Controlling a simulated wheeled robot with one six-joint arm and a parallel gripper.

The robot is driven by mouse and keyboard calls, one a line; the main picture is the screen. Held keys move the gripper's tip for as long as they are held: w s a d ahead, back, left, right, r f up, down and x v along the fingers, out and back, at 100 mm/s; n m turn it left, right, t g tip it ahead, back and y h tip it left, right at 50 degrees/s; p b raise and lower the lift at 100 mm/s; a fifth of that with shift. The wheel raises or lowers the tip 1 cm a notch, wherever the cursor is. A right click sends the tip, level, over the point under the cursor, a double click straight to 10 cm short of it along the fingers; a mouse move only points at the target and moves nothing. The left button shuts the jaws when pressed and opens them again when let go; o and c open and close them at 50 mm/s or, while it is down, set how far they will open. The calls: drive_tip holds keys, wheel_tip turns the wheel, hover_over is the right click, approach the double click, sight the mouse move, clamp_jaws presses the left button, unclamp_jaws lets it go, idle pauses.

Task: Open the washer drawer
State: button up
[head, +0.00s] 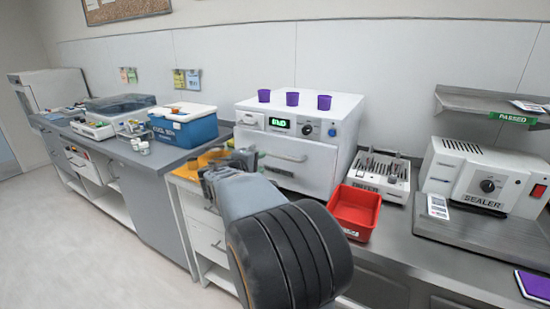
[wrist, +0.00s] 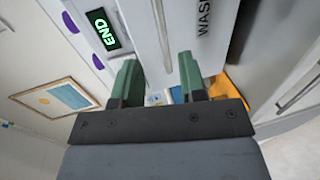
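The washer (head: 345,115) is a white box with a green END display, standing on the counter. Its front drawer (head: 300,175) looks shut, with a pale bar handle (head: 287,157) across it. The END panel (wrist: 103,30) and the drawer front with part of a "WAS" label (wrist: 203,25) show close up in the wrist view. My gripper (head: 248,160) is just left of and in front of the drawer. In the wrist view my gripper (wrist: 160,80) has its two green fingers apart. A pale bar, seemingly the handle, runs up between them; contact cannot be told.
Purple cups (head: 293,98) stand on the washer. A red bin (head: 355,210) and a rack of tools (head: 380,172) are to its right, then a sealer (head: 480,175). A blue cool box (head: 183,128) and an orange item (head: 190,168) are to the left.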

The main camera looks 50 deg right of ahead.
sight(274, 156)
drive_tip(key=p+x, duration=0.1)
drive_tip(key=x, duration=0.9)
drive_tip(key=shift+d+f, duration=0.15)
drive_tip(key=shift+d, duration=0.25)
clamp_jaws()
